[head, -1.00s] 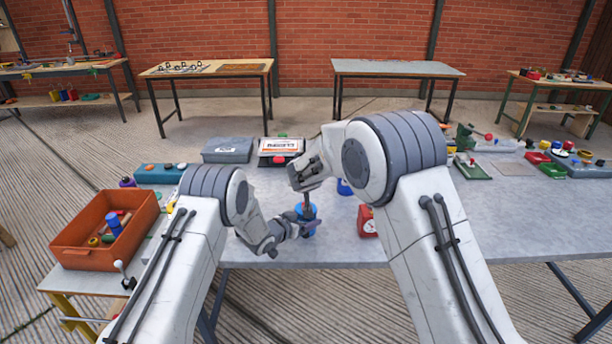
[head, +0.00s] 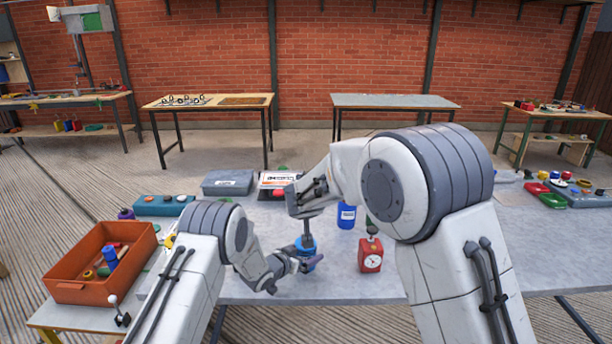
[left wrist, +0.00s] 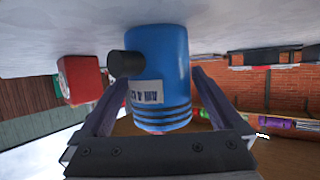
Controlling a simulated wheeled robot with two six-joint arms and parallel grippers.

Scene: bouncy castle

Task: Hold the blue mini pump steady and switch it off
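The blue mini pump (head: 306,246) stands on the grey table near its front edge. In the left wrist view the pump (left wrist: 160,70) shows upside down, with a black side knob and a white label. My left gripper (head: 297,264) is low at the pump, with one finger on each side; in the left wrist view its fingers (left wrist: 160,100) close against the body. My right gripper (head: 307,236) points down from above, its dark tip at the pump's top. The tip hides the switch, and I cannot tell whether its fingers are open.
A red timer (head: 370,256) and a blue can (head: 346,215) stand right of the pump. An orange bin (head: 75,290) is at the left. A grey case (head: 228,182) and a boxed label (head: 278,179) are behind. Clear tabletop lies in front of them.

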